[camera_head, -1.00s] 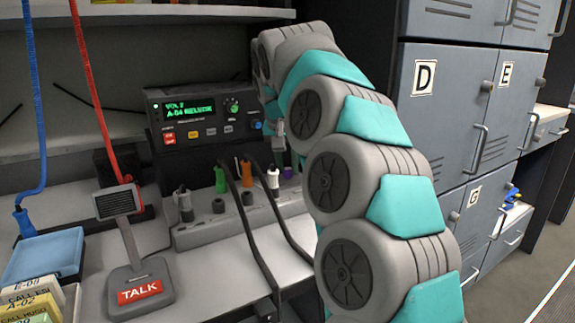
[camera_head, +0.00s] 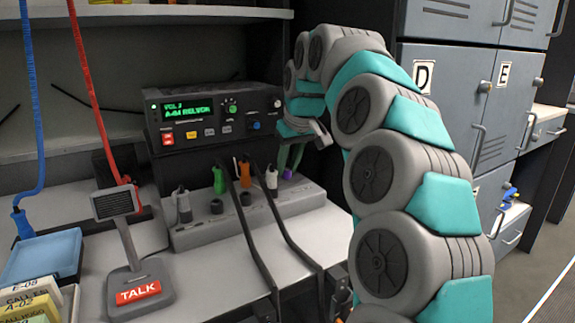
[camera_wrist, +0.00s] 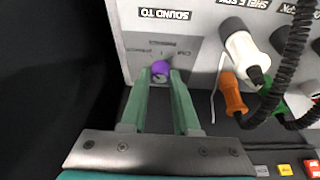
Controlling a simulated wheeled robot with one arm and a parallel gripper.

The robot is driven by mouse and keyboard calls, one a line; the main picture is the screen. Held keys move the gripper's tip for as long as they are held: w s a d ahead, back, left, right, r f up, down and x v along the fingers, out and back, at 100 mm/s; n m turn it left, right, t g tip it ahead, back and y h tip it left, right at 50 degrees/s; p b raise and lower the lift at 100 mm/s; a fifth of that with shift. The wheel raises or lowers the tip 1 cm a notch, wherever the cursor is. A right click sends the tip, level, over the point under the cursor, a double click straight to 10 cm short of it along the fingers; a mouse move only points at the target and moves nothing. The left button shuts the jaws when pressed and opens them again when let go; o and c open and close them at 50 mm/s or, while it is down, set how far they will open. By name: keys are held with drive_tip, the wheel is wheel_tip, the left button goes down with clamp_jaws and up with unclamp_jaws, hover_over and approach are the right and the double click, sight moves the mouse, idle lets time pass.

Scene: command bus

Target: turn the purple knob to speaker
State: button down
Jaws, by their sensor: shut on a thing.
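The purple knob (camera_head: 288,174) is at the right end of the grey jack panel (camera_head: 207,232) below the radio. In the wrist view the purple knob (camera_wrist: 160,69) sits between the green fingertips of my gripper (camera_wrist: 162,74), which is shut on it. A printed "SOUND TO" label (camera_wrist: 164,14) and small dial words lie beside the knob, upside down in this view. The words are too blurred to read surely, and I cannot tell which one the knob points to. In the head view my gripper (camera_head: 290,158) reaches down onto the knob.
The black radio (camera_head: 210,130) with a green display stands behind the panel. Green (camera_head: 219,180), orange (camera_head: 244,172) and white (camera_head: 272,180) plugs stand left of the knob. Black cords run forward over the desk. A TALK microphone (camera_head: 137,280) is at front left; grey lockers stand at right.

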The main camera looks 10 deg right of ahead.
drive_tip(key=shift+n, duration=0.3)
drive_tip(key=c, duration=0.7)
unclamp_jaws()
drive_tip(key=shift+o, duration=0.2)
drive_tip(key=v, duration=0.7)
drive_tip(key=shift+r, duration=0.35)
drive_tip(key=shift+s+d, duration=0.15)
drive_tip(key=shift+s, duration=0.05)
